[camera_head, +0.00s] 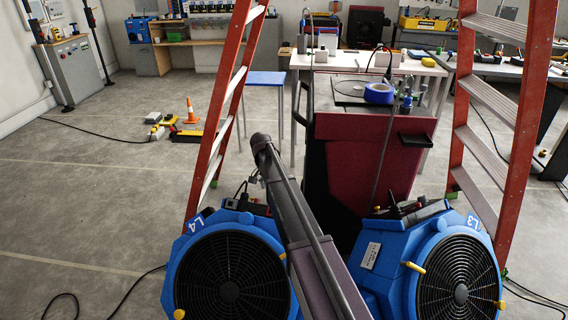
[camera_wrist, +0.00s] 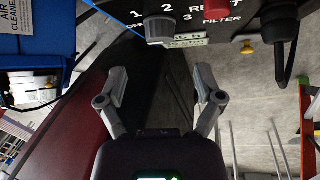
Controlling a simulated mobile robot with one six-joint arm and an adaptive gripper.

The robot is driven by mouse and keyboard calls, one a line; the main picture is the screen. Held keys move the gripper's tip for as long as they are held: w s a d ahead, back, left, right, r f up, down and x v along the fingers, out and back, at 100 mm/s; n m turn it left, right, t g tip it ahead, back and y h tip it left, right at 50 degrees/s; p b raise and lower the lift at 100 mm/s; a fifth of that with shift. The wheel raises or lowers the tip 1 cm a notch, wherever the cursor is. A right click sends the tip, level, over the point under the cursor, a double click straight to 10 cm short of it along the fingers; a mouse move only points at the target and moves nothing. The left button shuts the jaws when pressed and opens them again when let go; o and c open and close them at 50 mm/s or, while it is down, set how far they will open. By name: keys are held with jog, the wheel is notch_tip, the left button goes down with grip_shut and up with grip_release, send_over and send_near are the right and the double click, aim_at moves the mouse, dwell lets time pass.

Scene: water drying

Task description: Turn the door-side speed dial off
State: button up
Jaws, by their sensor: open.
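In the wrist view a grey speed dial (camera_wrist: 159,30) sits on a black panel at the top middle, with 1, 2 and 3 printed around it. Part of its markings is cut off or covered, so I cannot tell its setting. My gripper (camera_wrist: 161,84) is open and empty below the dial in the picture, fingers apart and not touching it. In the camera_head view two blue machines stand in front, marked L4 (camera_head: 182,268) at left and L3 (camera_head: 398,270) at right. I cannot tell which is door-side; no door shows. My gripper is not visible there.
A red button (camera_wrist: 215,6) and a black cable (camera_wrist: 284,62) are right of the dial. Two red ladders stand behind the machines, left (camera_head: 222,90) and right (camera_head: 513,100). A dark red cabinet (camera_head: 372,150) stands between them. Cables lie on the floor.

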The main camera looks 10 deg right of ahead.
jog(key=shift+a+r+p, duration=0.5)
jog(key=shift+r+p, duration=2.65)
jog(key=shift+r, duration=0.3)
jog(key=s+d+r+n+y+p, duration=0.1)
jog(key=s+r+n+p, duration=0.3)
jog(key=s+r+p, duration=0.8)
jog(key=shift+s+d+r+t+p, duration=0.4)
jog(key=shift+s+p, duration=0.1)
jog(key=shift+s, duration=1.95)
jog(key=s+r+n+p, duration=0.3)
jog(key=s+r+p, duration=0.5)
jog(key=s, duration=0.5)
jog(key=shift+d+n+t+y, duration=0.3)
jog(key=shift+y, duration=0.1)
